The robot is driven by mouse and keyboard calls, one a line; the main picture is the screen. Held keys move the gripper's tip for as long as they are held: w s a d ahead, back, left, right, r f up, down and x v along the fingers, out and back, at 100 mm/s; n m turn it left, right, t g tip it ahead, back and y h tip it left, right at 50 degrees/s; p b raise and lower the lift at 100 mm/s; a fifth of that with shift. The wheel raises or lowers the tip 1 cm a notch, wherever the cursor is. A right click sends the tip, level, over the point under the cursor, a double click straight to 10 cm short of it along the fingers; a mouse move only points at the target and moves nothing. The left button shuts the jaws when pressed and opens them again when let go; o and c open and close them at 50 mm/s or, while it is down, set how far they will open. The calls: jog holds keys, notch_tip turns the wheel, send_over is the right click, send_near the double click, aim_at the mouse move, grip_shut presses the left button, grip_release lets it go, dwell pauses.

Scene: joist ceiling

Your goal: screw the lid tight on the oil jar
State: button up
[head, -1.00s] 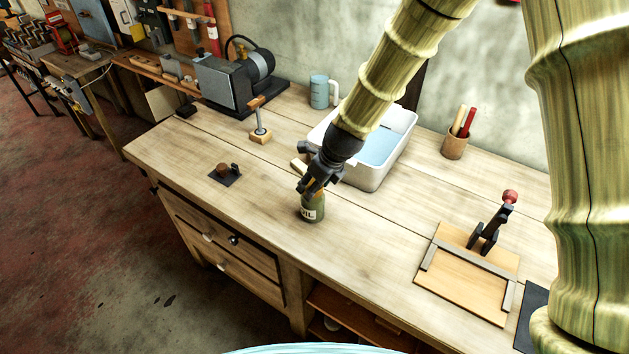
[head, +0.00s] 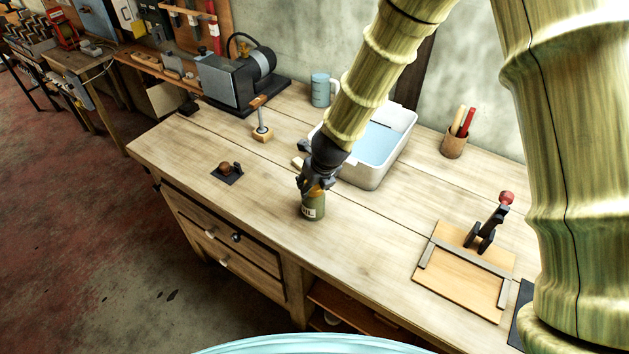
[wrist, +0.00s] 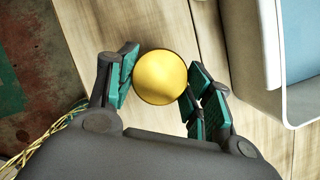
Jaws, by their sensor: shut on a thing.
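The oil jar (head: 313,208) is a dark green jar with a pale label, upright on the workbench near its front edge. Its yellow lid (wrist: 161,76) is seen from above in the wrist view as a round disc on top of the jar. My gripper (head: 315,184) comes down over the jar from above. In the wrist view, the green finger pads of my gripper (wrist: 160,84) lie on both sides of the lid and are shut on it. The lid hides the jar in the wrist view. How tight the lid sits cannot be seen.
A white basin of water (head: 378,177) stands right behind my gripper. A small black plate with a knob (head: 227,173) lies to the left. A wooden board with a clamp (head: 463,278) is at right. The bench top (head: 370,232) between jar and board is clear.

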dwell(0.3)
jog(key=shift+m+h, duration=0.6)
jog(key=shift+m, duration=1)
jog(key=shift+a+m+h, duration=0.1)
jog(key=shift+m+h, duration=0.3)
jog(key=shift+m, duration=0.5)
jog(key=shift+m+h, duration=0.3)
jog(key=shift+m, duration=0.4)
jog(key=m+h+b, duration=0.1)
jog(key=m, duration=0.2)
jog(key=shift+w, duration=0.1)
